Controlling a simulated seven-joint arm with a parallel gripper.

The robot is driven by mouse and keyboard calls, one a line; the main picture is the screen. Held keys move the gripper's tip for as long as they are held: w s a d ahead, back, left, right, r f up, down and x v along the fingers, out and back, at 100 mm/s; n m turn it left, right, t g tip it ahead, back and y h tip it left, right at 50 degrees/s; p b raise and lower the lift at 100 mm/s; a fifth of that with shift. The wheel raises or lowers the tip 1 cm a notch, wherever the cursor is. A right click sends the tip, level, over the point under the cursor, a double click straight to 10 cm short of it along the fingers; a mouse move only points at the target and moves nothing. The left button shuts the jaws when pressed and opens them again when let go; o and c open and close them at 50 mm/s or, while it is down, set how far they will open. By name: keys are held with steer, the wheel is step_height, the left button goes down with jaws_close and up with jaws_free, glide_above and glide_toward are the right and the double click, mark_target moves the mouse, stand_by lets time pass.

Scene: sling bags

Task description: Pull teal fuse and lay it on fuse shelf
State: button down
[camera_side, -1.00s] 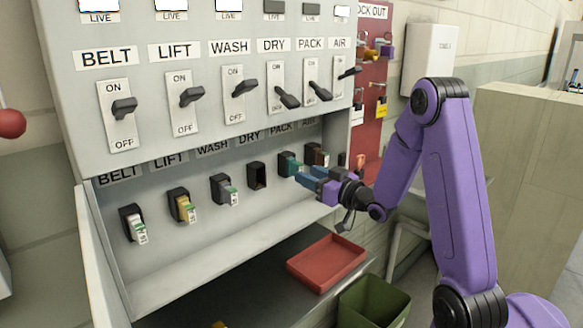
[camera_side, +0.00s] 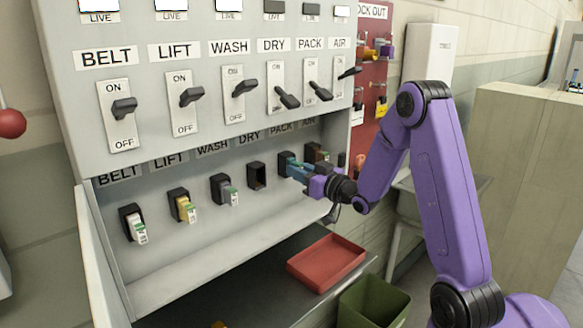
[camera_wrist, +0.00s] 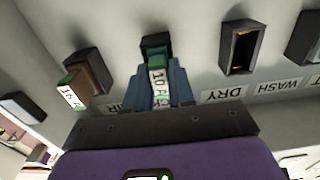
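The teal fuse (camera_wrist: 158,76), with a white label, sits in its black PACK socket (camera_wrist: 156,45). In the side view my gripper covers most of it. My gripper (camera_side: 293,167) is at this socket, and its blue fingers (camera_wrist: 162,82) lie on either side of the fuse. The fingers look very close to its sides; I cannot tell whether they press on it. A pale grey ledge (camera_side: 215,262) runs along the bottom of the fuse recess, with nothing seen lying on it.
The DRY socket (camera_side: 257,175) beside the gripper is empty. The brown AIR fuse (camera_wrist: 88,76) stands close on the other side. BELT, LIFT and WASH fuses are seated further left. A red tray (camera_side: 327,282) and a green bin (camera_side: 374,305) are below. The PACK switch (camera_side: 319,91) is down.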

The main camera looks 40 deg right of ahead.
steer(key=shift+s, duration=0.1)
steer(key=shift+s, duration=2.9)
steer(key=shift+s, duration=0.15)
steer(key=s, duration=0.3)
steer(key=shift+s, duration=0.35)
